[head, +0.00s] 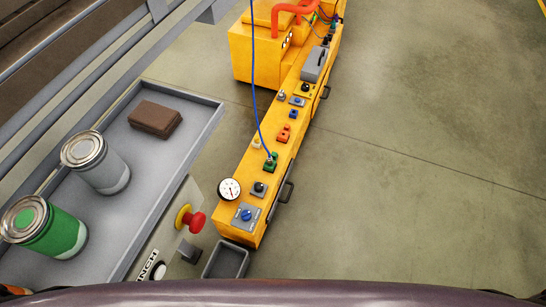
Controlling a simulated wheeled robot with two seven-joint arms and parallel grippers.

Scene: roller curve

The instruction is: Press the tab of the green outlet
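The green outlet (271,160) sits on top of the long yellow machine, between the pressure gauge and a red outlet. A blue hose (254,75) runs from above down to the green outlet and appears to meet it. The tab of the green outlet is too small to make out. Neither of my grippers shows in the head view.
The yellow machine (228,215) also carries a red outlet (283,134), a blue outlet (293,114), a gauge (229,190) and a blue knob (246,215). A grey shelf (108,145) with cans stands left, near a red button (196,220). Floor at right (420,170) is clear.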

